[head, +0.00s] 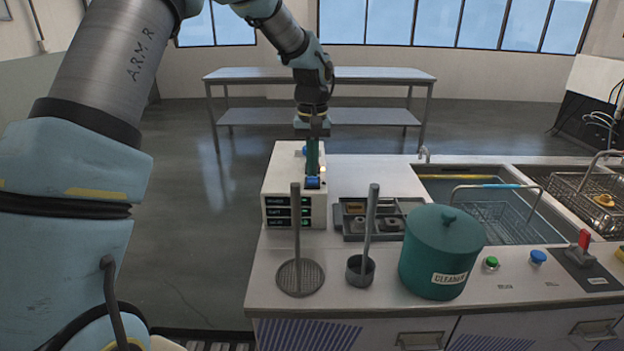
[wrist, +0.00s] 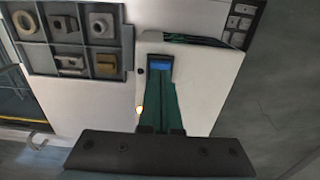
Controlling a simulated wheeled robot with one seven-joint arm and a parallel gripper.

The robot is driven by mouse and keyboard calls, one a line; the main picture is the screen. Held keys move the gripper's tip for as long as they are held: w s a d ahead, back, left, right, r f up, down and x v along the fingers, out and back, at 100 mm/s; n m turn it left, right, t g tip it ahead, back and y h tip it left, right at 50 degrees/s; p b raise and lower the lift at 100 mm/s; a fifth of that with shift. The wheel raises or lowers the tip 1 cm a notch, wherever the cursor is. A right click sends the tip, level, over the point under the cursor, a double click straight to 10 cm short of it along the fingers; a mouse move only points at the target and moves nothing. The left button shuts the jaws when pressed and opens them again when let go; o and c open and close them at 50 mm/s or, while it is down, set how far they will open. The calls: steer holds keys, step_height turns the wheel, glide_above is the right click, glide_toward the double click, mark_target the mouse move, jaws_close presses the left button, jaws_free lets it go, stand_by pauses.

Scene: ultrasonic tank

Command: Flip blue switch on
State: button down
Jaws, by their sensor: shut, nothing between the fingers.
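The blue switch (head: 312,183) is on top of a white control box (head: 270,187) near the box's front edge. It also shows in the wrist view (wrist: 160,64) as a blue patch in a dark frame, just beyond my fingertips. My gripper (head: 312,172) points down over the box, its green fingers shut with nothing between them. In the wrist view the closed fingers (wrist: 160,84) reach up to the switch's edge and hide part of it. I cannot tell whether they touch it. A small lamp (wrist: 139,109) glows on the box beside the fingers.
A parts tray (head: 353,236) lies right of the box. Two upright rods on bases, a dish (head: 300,279) and a cup (head: 361,272), stand in front. A green lidded cleaner pot (head: 440,250) stands further right, near the water tank (head: 478,224). A blue button (head: 537,257) is on the counter.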

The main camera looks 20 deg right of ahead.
mark_target(312, 181)
steer(key=shift+f+b, duration=0.5)
steer(key=shift+f, duration=0.45)
stand_by(0.6)
steer(key=shift+r+p, duration=2.65)
steer(key=shift+r, duration=0.95)
steer(key=shift+a, duration=0.1)
